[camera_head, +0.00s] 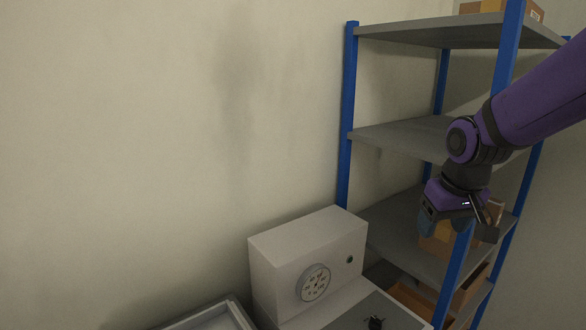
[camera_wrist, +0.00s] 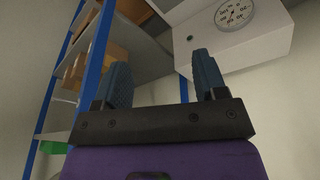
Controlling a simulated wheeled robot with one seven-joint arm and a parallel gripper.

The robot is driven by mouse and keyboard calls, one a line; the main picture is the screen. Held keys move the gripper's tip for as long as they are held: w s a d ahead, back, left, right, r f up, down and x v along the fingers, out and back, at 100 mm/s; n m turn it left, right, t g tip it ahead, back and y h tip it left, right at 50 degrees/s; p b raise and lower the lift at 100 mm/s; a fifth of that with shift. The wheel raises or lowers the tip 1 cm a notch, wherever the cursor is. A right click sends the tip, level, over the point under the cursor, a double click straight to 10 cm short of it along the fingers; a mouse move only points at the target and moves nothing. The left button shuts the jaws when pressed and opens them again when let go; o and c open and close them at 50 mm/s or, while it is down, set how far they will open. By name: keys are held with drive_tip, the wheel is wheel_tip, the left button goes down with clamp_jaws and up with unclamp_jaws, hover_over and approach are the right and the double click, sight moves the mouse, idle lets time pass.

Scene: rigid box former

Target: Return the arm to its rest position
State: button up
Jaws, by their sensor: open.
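My purple arm (camera_head: 545,95) reaches in from the right in the head view, in front of the shelf rack. My gripper (camera_head: 440,222) hangs at its end, pointing down, and overlaps the rack's lower shelves in the picture. In the wrist view my gripper (camera_wrist: 160,78) shows two blue-grey fingers set wide apart. Nothing is between them, so it is open and empty.
A blue-posted rack (camera_head: 347,115) with grey shelves stands at the right, holding cardboard boxes (camera_head: 436,245). A pale machine (camera_head: 290,262) with a round dial (camera_head: 313,282) stands left of it. A grey tray (camera_head: 215,318) edges in at the bottom. The left wall area is clear.

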drive_tip(key=s+d+r+t, duration=0.1)
drive_tip(key=s+r, duration=0.3)
drive_tip(key=s, duration=0.5)
drive_tip(key=s+d+r+m+t, duration=0.1)
drive_tip(key=s+r, duration=0.4)
drive_tip(key=s, duration=0.4)
drive_tip(key=shift+d+r, duration=0.1)
